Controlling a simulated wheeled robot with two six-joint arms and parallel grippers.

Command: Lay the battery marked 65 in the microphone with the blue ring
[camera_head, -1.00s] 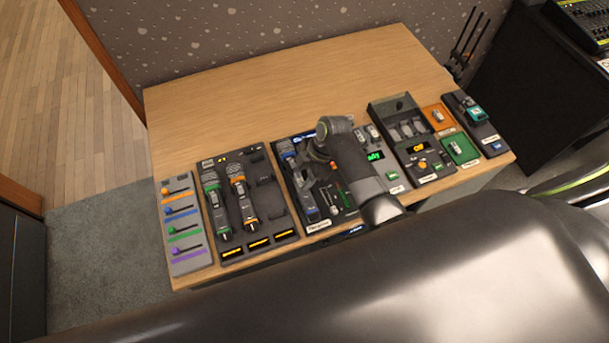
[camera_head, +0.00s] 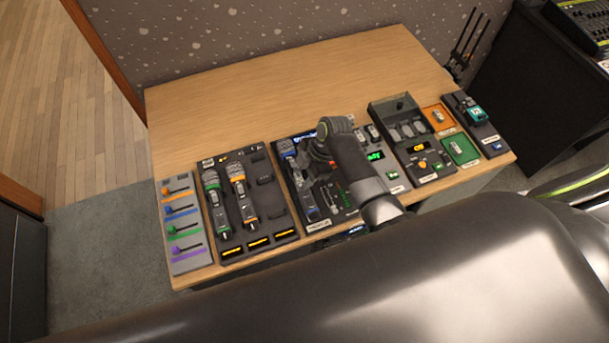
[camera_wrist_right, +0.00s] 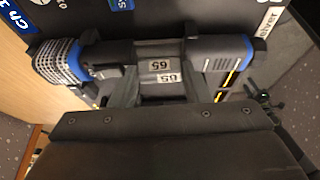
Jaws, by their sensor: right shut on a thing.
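The microphone with the blue ring (camera_head: 288,152) lies in the dark middle panel, left of my right arm. In the right wrist view this microphone (camera_wrist_right: 225,52) lies across the picture, with a silver mesh head at the left. My right gripper (camera_wrist_right: 162,85) is at the middle of its body, shut on a dark battery (camera_wrist_right: 160,67) with white labels reading 65. The battery is at the microphone's middle section; whether it is fully seated I cannot tell. In the head view the right gripper (camera_head: 318,165) is partly hidden by its own arm. The left gripper is not in view.
Microphones with a green ring (camera_head: 216,205) and an orange ring (camera_head: 243,200) lie in the tray to the left. A fader panel (camera_head: 184,225) is at the far left. Orange (camera_head: 438,118) and green (camera_head: 459,150) trays are at the right. The back of the table (camera_head: 270,95) is clear.

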